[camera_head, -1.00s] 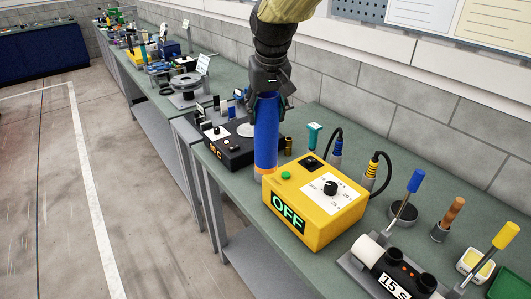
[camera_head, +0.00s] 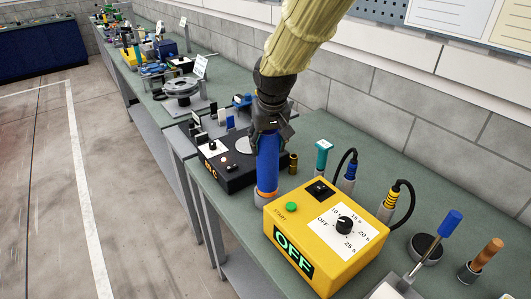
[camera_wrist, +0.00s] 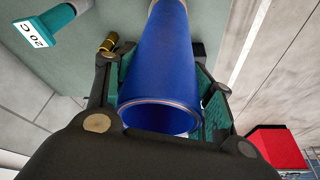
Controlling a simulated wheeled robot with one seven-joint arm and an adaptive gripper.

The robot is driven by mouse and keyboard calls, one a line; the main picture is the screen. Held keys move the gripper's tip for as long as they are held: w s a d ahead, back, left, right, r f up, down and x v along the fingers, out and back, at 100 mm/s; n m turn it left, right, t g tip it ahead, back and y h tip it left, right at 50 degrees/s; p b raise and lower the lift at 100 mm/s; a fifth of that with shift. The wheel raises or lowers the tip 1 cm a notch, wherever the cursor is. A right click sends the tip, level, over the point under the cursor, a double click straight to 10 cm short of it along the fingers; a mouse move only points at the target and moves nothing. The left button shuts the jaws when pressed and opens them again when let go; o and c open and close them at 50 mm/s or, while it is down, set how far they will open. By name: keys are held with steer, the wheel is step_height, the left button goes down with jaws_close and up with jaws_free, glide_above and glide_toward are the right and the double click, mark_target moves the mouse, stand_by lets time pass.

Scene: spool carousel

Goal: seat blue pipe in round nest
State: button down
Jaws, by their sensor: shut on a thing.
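The blue pipe (camera_head: 268,160) is held upright in my gripper (camera_head: 270,130), which is shut around its upper part. The pipe has an orange band near its lower end, which is close to a pale round piece (camera_head: 267,195) on the bench behind the yellow box. I cannot tell whether the pipe's end is inside that piece or just above it. In the wrist view the blue pipe (camera_wrist: 165,70) runs between the teal finger pads, its open end towards the camera. The round nest cannot be made out for certain.
A yellow box (camera_head: 327,235) with an OFF display stands just in front of the pipe. A black heater plate (camera_head: 232,165) stands behind it to the left. A teal-topped post (camera_head: 323,155), a small brass cylinder (camera_head: 293,163) and cabled plugs (camera_head: 350,170) stand to the right.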

steer(key=p+x, duration=0.1)
steer(key=x, duration=0.3)
steer(key=shift+f, duration=0.45)
steer(key=shift+w+f, duration=0.25)
steer(key=c, duration=0.8)
jaws_free()
steer(key=shift+d, duration=0.1)
steer(key=shift+o, duration=1.2)
steer(key=shift+s+r, duration=0.15)
steer(key=shift+s, duration=0.05)
steer(key=shift+w, duration=0.1)
